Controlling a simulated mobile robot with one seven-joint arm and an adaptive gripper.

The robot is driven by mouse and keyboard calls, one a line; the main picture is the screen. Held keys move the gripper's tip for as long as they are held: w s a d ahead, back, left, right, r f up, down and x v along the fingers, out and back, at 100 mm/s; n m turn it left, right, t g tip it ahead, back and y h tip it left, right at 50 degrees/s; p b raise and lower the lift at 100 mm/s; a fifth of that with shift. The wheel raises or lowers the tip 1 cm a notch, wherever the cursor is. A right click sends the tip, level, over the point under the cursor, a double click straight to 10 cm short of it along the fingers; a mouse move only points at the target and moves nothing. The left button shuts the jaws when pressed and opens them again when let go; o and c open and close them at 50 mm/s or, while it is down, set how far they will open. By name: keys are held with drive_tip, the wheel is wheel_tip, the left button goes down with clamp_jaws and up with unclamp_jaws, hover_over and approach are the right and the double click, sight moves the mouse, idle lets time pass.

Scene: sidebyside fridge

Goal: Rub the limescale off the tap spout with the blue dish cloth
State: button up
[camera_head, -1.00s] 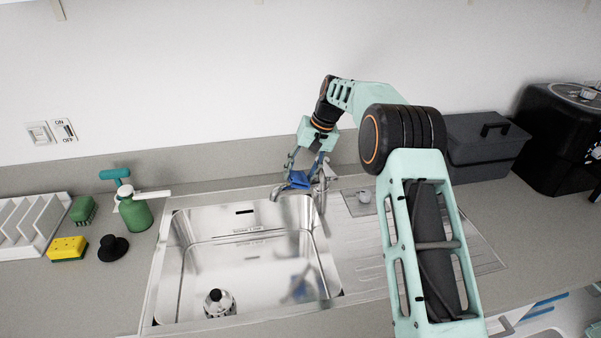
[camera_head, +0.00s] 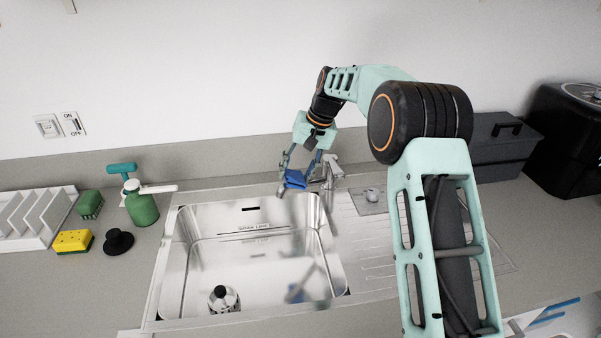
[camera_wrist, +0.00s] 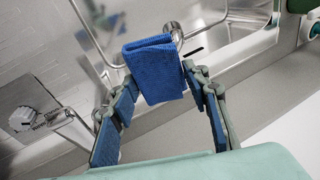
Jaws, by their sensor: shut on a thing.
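The blue dish cloth (camera_head: 295,178) is folded in my gripper (camera_head: 298,171), over the back right of the sink. In the wrist view the cloth (camera_wrist: 155,68) sticks out beyond the two blue-padded fingers of my gripper (camera_wrist: 162,95). The steel tap (camera_head: 334,171) stands behind the sink, just right of my gripper. Its spout (camera_head: 281,190) reaches left, with the tip showing left of the cloth. The cloth overlaps the spout in the head view and hides part of it. I cannot tell whether they touch, and no limescale is discernible.
The steel sink (camera_head: 160,282) holds a dark-topped bottle (camera_head: 222,299). A grey box (camera_head: 500,150) stands right.

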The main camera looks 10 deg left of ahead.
drive_tip(key=shift+s+a+r, duration=0.3)
drive_tip(key=shift+s+a, duration=0.25)
drive_tip(key=shift+s, duration=0.2)
drive_tip(key=shift+r, duration=0.15)
drive_tip(key=shift+w+d, duration=0.1)
drive_tip(key=shift+w+d+f+p, duration=0.4)
drive_tip(key=shift+w+d+p, duration=0.15)
drive_tip(key=shift+w, duration=0.15)
drive_tip(key=shift+w+d+f+p, duration=0.45)
drive_tip(key=shift+w+p, duration=0.05)
drive_tip(key=shift+w, duration=0.15)
drive_tip(key=shift+w+d+f+p, duration=0.4)
drive_tip(key=shift+w+d+p, duration=0.15)
drive_tip(key=shift+w, duration=0.15)
drive_tip(key=shift+w+d+f, duration=0.25)
drive_tip(key=shift+w+f, duration=0.1)
drive_tip(key=shift+f, duration=0.05)
drive_tip(key=r+p, duration=0.1)
drive_tip(key=w+r+p, duration=0.1)
drive_tip(key=r+p, duration=0.1)
drive_tip(key=shift+w+d+r, duration=0.2)
drive_tip(key=shift+d+r, duration=0.2)
drive_tip(key=shift+w+d+r, duration=0.15)
drive_tip(key=shift+w+r, duration=0.05)
drive_tip(key=shift+r, duration=0.25)
drive_tip(key=shift+w+d+r, duration=0.15)
drive_tip(key=shift+w+r, duration=0.05)
drive_tip(key=shift+r, duration=0.25)
